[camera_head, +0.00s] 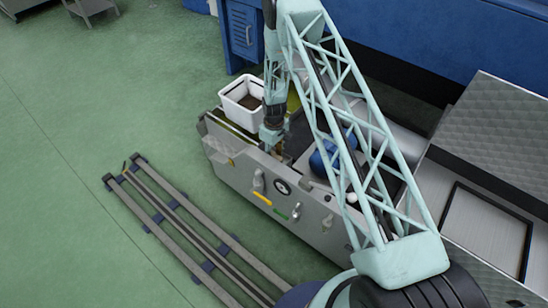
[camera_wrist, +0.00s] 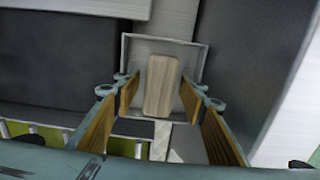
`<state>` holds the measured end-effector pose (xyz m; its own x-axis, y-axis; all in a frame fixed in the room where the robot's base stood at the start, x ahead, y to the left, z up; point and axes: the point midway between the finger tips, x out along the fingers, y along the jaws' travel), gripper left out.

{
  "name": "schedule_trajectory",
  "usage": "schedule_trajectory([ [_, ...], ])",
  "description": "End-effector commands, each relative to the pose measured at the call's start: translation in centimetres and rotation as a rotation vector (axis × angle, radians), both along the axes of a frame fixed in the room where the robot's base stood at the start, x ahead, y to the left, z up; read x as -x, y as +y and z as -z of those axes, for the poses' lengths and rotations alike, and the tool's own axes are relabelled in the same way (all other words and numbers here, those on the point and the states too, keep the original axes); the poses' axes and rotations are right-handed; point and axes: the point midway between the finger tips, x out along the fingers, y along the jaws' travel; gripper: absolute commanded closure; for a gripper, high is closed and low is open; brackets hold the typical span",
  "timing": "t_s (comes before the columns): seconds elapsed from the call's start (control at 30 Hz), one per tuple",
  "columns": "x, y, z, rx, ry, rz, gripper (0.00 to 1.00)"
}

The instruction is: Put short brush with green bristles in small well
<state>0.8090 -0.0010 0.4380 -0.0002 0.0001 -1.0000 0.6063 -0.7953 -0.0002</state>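My gripper (camera_wrist: 158,92) is open in the wrist view, with wood-coloured pads on its two fingers. Between and beyond the fingertips is a short wooden block (camera_wrist: 162,86), which looks like the back of a brush. No bristles show, so I cannot tell their colour. Around the block is a small rectangular well with a thin light rim (camera_wrist: 165,38). A narrow gap shows between the block and the left finger; contact on the right is unclear. In the head view my gripper (camera_head: 274,146) points down into the grey machine; the block is not distinguishable there.
A white bin (camera_head: 228,100) with dark contents stands on the grey machine (camera_head: 235,170), close to my gripper. A blue rounded part (camera_head: 325,160) lies to the right. Yellow and green handles (camera_head: 262,198) are on the front. Floor rails (camera_head: 180,225) lie at the left.

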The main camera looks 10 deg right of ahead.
Motion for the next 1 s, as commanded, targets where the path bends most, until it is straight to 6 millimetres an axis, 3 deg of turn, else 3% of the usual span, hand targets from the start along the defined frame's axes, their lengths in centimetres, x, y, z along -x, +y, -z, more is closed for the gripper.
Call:
schedule_trajectory([
  [0.53,0.0,0.0,-0.6,0.0,0.0,0.0,0.62],
  [1.0,-0.1,0.0,-6.2,0.0,-0.002,0.0,0.62],
])
